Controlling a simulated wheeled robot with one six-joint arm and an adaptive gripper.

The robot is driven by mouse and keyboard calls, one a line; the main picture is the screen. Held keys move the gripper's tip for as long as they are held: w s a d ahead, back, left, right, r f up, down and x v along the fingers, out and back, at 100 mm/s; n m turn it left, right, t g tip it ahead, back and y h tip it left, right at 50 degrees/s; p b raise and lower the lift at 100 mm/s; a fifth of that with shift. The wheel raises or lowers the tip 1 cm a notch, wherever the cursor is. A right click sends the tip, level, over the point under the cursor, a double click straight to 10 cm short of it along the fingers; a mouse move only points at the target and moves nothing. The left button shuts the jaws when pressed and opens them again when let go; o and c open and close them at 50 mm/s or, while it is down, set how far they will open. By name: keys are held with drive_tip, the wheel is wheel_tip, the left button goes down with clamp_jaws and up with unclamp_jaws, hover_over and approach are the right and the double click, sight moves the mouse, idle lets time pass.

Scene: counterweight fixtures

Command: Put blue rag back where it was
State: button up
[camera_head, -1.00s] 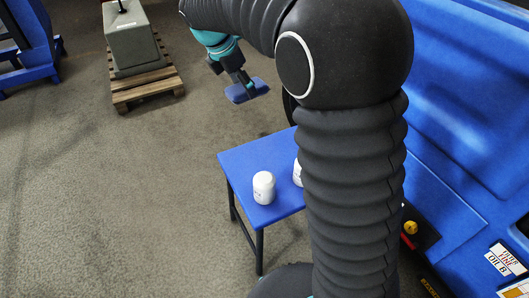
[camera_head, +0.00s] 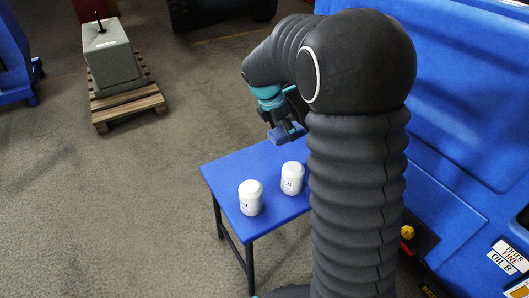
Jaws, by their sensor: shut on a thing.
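My gripper (camera_head: 283,128) is shut on the blue rag (camera_head: 288,133), a small flat blue piece held at the fingertips. The rag shows over the far part of the blue table (camera_head: 226,171), behind the white containers. I cannot tell whether it touches the tabletop. My arm hides part of the table's right side.
Two white containers, one at the front left (camera_head: 251,198) and one farther right (camera_head: 292,179), stand on the table. A grey block (camera_head: 113,67) sits on a wooden pallet (camera_head: 128,105) at the back left. A large blue body (camera_head: 455,90) fills the right side. The floor at left is open.

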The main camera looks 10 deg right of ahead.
drive_tip(key=a+f, duration=0.1)
drive_tip(key=a, duration=0.1)
drive_tip(key=a+f, duration=0.1)
drive_tip(key=a, duration=0.1)
drive_tip(key=a+f, duration=0.1)
drive_tip(key=a, duration=0.1)
drive_tip(key=shift+w+f+b, duration=0.2)
drive_tip(key=shift+f+b, duration=0.45)
drive_tip(key=shift+f, duration=1.65)
drive_tip(key=shift+f, duration=0.1)
drive_tip(key=o, duration=1.1)
